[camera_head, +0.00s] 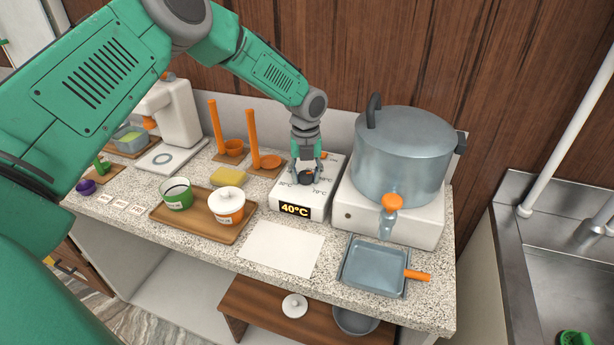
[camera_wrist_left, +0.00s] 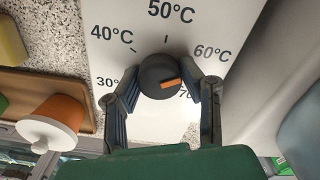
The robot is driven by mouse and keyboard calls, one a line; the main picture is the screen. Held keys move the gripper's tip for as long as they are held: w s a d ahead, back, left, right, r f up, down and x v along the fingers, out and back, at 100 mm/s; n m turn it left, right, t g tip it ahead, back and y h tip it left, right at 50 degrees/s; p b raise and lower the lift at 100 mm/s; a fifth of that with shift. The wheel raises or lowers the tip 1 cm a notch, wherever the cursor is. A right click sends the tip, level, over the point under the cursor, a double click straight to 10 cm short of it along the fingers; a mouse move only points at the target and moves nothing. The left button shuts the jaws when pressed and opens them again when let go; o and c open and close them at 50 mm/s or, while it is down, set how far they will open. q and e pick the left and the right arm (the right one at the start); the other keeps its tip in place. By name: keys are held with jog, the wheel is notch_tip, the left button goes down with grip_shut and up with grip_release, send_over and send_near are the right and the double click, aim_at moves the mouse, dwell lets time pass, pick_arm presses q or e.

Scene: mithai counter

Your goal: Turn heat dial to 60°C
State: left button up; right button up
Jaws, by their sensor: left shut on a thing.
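The white heat unit (camera_head: 284,199) stands on the counter, and its front display (camera_head: 295,210) reads 40°C. Its round black dial (camera_wrist_left: 157,74) has an orange pointer (camera_wrist_left: 172,84) on the right part of its face, toward the 60–70°C side in the left wrist view. The printed 40°C, 50°C and 60°C labels are readable there; 30 and 70 are partly covered by the fingers. My left gripper (camera_wrist_left: 162,92) is shut on the dial, one finger on each side. In the head view, my left gripper (camera_head: 306,174) reaches down onto the unit's top. My right gripper is out of view.
A large metal pot (camera_head: 400,160) with an orange tap stands close to the right of the unit. A white sheet (camera_head: 281,248) and blue-grey pan (camera_head: 374,267) lie in front.

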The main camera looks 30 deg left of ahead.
aim_at(306, 173)
pick_arm(q)
jog(key=shift+w+a+r, duration=0.15)
jog(key=shift+w+r, duration=0.15)
jog(key=shift+w, duration=0.05)
jog(key=o, duration=0.9)
jog(key=shift+o, duration=1.3)
jog(key=shift+s+f, duration=0.1)
jog(key=shift+f, duration=0.1)
notch_tip(306, 173, up, 12)
jog(key=shift+a+f, duration=0.1)
jog(key=shift+a, duration=0.05)
